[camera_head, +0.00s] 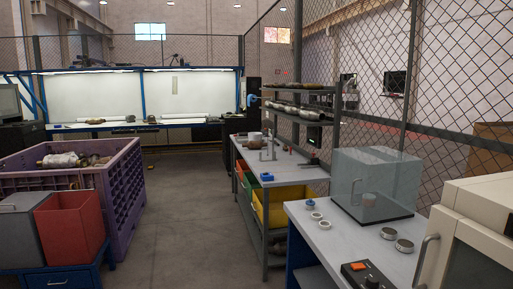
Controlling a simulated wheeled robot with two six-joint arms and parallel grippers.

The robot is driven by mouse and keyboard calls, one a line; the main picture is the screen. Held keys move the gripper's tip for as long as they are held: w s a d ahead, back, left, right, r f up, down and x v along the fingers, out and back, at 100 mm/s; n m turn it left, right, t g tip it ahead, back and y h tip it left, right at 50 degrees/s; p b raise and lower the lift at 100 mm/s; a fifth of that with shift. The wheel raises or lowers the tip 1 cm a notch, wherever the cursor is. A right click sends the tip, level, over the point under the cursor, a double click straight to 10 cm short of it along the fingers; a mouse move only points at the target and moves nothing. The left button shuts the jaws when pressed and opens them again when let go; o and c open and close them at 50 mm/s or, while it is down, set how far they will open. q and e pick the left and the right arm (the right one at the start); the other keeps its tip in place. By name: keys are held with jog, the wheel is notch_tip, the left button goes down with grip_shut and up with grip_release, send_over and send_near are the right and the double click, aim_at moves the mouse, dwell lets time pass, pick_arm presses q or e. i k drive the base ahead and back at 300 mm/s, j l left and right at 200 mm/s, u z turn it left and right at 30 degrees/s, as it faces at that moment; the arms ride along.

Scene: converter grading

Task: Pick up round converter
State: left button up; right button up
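Several metal converters lie in the purple crate (118,190) at the left. The clearest one is a rounded silver converter (62,160) with pipe ends, lying on its side on top near the far wall. Brownish converters (92,160) lie beside it, partly hidden by the crate wall. More elongated converters (285,106) lie on the upper shelves of the rack in the middle. I cannot tell from the view which of these is the round converter. Neither of my grippers is in view.
A red bin (70,232) and a grey bin (20,232) stand before the crate. At the right, a white-topped bench (330,245) holds a clear box (376,180), small round metal pieces (388,233) and a control box (366,276). The grey floor (185,220) between is clear.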

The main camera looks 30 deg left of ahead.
aim_at(251, 144)
jog(key=i+j+u, duration=0.6)
jog(key=i+j, duration=0.2)
jog(key=i+j+u, duration=0.3)
jog(key=i, duration=0.15)
jog(key=i+j+u, duration=0.1)
jog(key=i+u, duration=0.2)
jog(key=i, duration=0.2)
jog(key=i+u, duration=0.3)
jog(key=i, duration=0.15)
jog(key=i+j+z, duration=0.1)
jog(key=i, duration=1.9)
